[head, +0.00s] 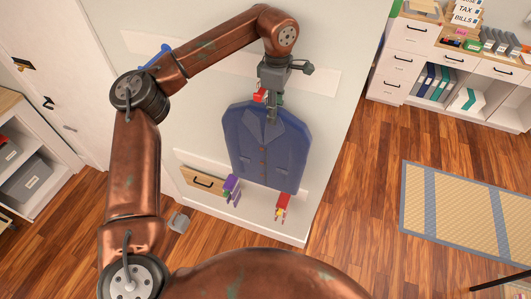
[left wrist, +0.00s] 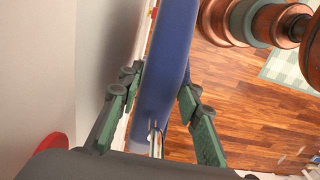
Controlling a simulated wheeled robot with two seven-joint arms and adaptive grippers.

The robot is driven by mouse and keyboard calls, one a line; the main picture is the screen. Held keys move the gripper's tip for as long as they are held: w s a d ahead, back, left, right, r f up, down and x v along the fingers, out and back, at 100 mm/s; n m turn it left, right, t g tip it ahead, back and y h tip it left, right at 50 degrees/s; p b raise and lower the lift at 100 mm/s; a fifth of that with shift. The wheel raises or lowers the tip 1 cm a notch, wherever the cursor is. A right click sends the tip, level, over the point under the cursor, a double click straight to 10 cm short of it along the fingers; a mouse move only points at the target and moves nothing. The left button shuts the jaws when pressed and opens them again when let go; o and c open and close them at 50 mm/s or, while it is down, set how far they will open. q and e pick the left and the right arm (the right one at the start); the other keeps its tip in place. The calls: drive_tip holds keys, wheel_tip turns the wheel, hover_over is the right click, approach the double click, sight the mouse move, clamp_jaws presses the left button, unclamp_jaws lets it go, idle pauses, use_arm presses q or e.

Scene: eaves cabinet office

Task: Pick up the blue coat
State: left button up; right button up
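The blue coat (head: 266,150) hangs upright against the pale wall, with lapels and a row of brown buttons facing out. In the left wrist view the coat (left wrist: 168,60) is seen edge-on as a blue slab. My left gripper (head: 273,104) points down at the coat's collar. In the left wrist view its green-padded fingers are spread, one on each side of the coat, and they do not look closed on it. A thin metal piece (left wrist: 155,138), perhaps the hanger's hook, shows between the fingers. My right gripper is not in view.
Red hook-like items (head: 259,95) are on the wall beside the gripper. Below the coat are a wooden drawer front (head: 204,182), a purple piece (head: 231,185) and a red-yellow piece (head: 282,204). A white shelf unit (head: 400,62) stands right; wood floor (head: 350,215) is open.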

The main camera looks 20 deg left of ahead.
use_arm(q)
clamp_jaws()
drive_tip(key=shift+r, duration=0.1)
drive_tip(key=shift+r, duration=0.1)
